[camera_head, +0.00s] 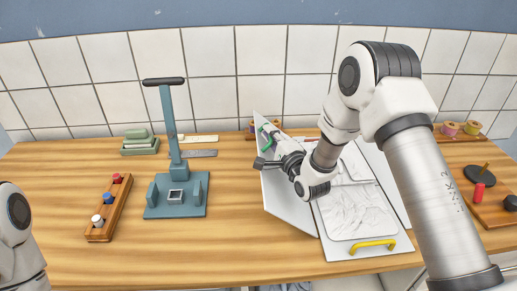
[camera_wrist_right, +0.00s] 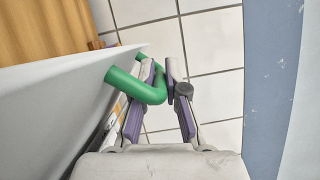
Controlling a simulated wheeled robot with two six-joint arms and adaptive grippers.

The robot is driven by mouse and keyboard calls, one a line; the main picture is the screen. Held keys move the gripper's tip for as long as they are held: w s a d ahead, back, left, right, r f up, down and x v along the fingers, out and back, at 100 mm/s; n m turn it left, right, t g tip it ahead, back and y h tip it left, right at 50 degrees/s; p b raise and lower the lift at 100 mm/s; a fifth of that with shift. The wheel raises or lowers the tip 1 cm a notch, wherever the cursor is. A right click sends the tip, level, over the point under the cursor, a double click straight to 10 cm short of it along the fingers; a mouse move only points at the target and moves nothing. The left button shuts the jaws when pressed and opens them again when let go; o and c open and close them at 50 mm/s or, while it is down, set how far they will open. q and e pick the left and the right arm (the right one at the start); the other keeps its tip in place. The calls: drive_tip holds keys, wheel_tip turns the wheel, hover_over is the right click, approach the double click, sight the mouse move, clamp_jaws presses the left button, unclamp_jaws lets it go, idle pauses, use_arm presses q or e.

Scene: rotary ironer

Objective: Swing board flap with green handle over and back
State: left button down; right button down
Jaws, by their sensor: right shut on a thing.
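The white board flap (camera_head: 287,205) stands steeply raised at the left side of the flat white board, tilted rather than lying down. Its green handle (camera_head: 266,140) is near the far end of the flap, partly hidden by my right gripper (camera_head: 265,148). In the right wrist view the green handle (camera_wrist_right: 150,92) sticks out of the flap's face (camera_wrist_right: 55,105) and passes between the fingers of the gripper (camera_wrist_right: 163,72), which is shut on it. Only part of my left arm shows at the left edge; its gripper is out of view.
The flat board has wrinkled white cloth (camera_head: 358,210) on it and a yellow handle (camera_head: 373,246) at its front. A blue-grey press stand (camera_head: 175,190) and a wooden rack (camera_head: 108,210) stand to the left, with bare table between stand and flap. A tiled wall (camera_head: 210,52) is behind.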

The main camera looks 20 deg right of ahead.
drive_tip(key=s+d+m+t+h+b, duration=0.1)
drive_tip(key=s+d+m+h+b, duration=0.1)
drive_tip(key=d+m+b, duration=0.5)
drive_tip(key=s+d+r+m+t+h+b, duration=0.1)
drive_tip(key=s+d+m+t+h+b, duration=0.1)
drive_tip(key=d+m+b, duration=0.5)
drive_tip(key=shift+s+d+h, duration=0.4)
drive_tip(key=shift+s+d, duration=0.15)
drive_tip(key=shift+d, duration=1.5)
drive_tip(key=c, duration=1.5)
unclamp_jaws()
drive_tip(key=v, duration=0.7)
drive_tip(key=shift+s+d+f, duration=0.15)
drive_tip(key=shift+d+f, duration=0.05)
drive_tip(key=shift+f, duration=0.15)
